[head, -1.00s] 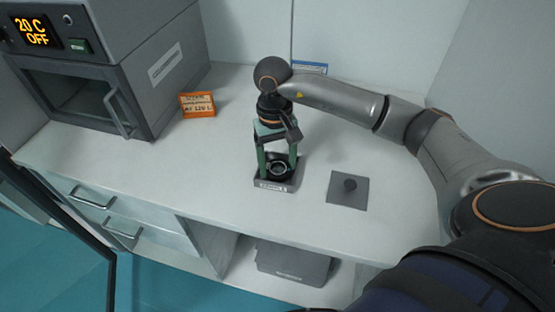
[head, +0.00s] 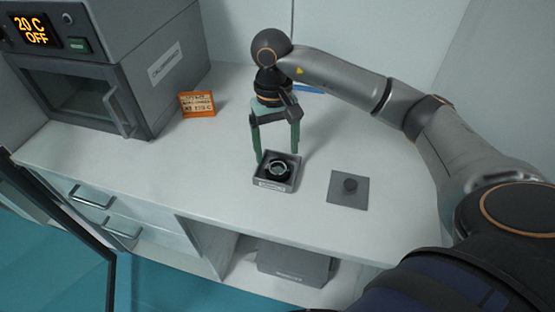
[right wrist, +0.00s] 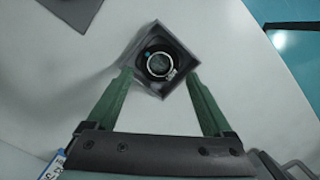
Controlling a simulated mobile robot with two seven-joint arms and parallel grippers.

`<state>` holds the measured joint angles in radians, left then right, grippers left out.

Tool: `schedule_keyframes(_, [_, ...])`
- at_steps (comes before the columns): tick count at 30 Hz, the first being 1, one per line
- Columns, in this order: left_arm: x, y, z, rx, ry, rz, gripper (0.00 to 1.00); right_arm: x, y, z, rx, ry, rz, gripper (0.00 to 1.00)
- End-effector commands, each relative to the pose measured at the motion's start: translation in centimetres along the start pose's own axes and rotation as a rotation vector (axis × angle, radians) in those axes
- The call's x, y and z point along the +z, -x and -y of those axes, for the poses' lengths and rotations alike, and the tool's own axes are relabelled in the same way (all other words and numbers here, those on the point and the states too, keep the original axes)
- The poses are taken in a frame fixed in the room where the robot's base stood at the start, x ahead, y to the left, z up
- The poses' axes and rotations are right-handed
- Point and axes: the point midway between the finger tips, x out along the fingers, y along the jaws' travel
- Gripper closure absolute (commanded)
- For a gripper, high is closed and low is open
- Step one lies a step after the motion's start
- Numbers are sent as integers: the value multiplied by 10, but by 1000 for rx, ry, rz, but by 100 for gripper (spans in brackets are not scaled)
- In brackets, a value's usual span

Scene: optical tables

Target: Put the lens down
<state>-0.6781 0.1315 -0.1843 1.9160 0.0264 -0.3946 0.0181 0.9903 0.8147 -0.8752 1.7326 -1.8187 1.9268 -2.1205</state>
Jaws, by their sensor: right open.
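The lens (head: 279,169) is a dark ring with a pale rim, lying in a small grey square tray (head: 272,186) with a label on its front. In the right wrist view the lens (right wrist: 159,64) sits inside the walls of the tray (right wrist: 185,50). My right gripper (head: 277,154) is open and empty, above and behind the tray. Its green fingers (right wrist: 158,80) are spread to either side of the tray's near corner in the wrist view, apart from the lens. My left gripper is out of view.
An orange sign (head: 197,104) and a grey oven reading 20 C OFF (head: 90,70) stand to the left. The white counter (head: 225,150) is mostly clear.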

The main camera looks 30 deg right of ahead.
Motion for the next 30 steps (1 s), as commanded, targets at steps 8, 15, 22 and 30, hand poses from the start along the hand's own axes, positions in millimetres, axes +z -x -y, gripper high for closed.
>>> schedule_keyframes(8, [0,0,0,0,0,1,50,0,59,0,0,0,-2,15])
schedule_keyframes(15, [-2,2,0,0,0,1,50,0,75,0,0,0,0,15])
schedule_keyframes(22, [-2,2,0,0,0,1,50,0,76,0,0,0,2,15])
schedule_keyframes(30, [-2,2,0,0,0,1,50,0,76,0,0,0,2,15])
